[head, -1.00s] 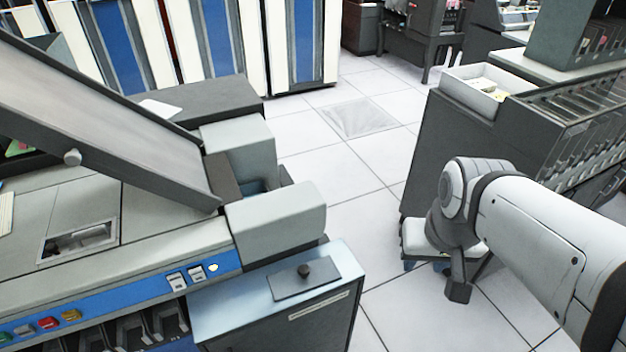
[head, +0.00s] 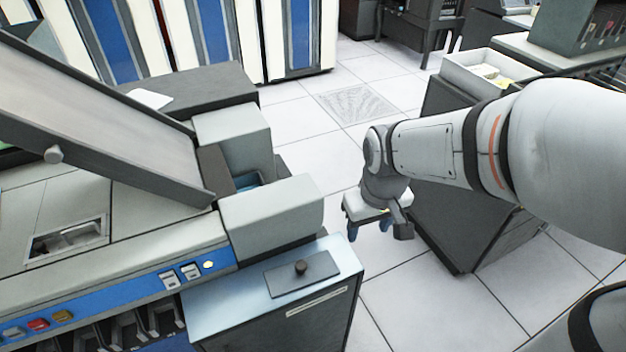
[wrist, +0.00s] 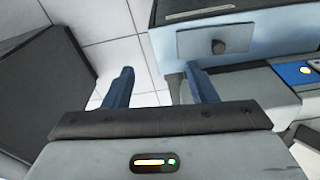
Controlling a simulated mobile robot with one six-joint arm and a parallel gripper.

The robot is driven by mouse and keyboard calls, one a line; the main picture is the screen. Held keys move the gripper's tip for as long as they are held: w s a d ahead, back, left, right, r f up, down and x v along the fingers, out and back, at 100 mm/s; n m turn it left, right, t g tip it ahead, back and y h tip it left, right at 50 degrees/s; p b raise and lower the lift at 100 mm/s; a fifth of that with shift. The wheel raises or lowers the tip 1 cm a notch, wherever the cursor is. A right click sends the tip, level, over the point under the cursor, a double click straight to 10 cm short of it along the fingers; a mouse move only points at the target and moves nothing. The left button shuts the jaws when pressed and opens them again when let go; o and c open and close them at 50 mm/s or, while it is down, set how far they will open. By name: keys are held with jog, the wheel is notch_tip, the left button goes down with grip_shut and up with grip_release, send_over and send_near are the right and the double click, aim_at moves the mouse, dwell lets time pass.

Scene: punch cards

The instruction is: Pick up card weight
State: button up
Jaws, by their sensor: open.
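The card weight (head: 302,279) is a flat dark grey plate with a round black knob. It lies on the light blue-grey top of the machine's right end in the head view. It also shows in the wrist view (wrist: 238,42), beyond and to the right of the fingers. My gripper (head: 366,229) is to the right of the weight and apart from it, over the floor. In the wrist view its two blue fingers (wrist: 160,88) are spread with nothing between them.
The card machine (head: 272,218) has raised grey blocks just behind the weight and a sloping chute (head: 90,130) at left. A dark cabinet (head: 470,215) with an open card tray (head: 488,72) stands at right. White tiled floor lies free between them.

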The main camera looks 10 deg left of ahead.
aim_at(301, 265)
jog(key=a+f+n, duration=0.1)
jog(key=a+f, duration=0.2)
jog(key=a, duration=0.1)
jog(key=w+a+f+n+g, duration=0.1)
jog(key=a+f+n, duration=0.1)
jog(key=a+f, duration=0.1)
jog(key=a+f+n, duration=0.2)
jog(key=a+f, duration=0.1)
jog(key=a, duration=0.3)
jog(key=shift+w+f, duration=0.15)
jog(key=shift+f, duration=0.05)
jog(key=f, duration=0.8)
jog(key=shift+s+a+f, duration=0.15)
jog(key=shift+s+a, duration=0.15)
jog(key=shift+s, duration=0.05)
jog(key=shift+c, duration=0.3)
grip_shut()
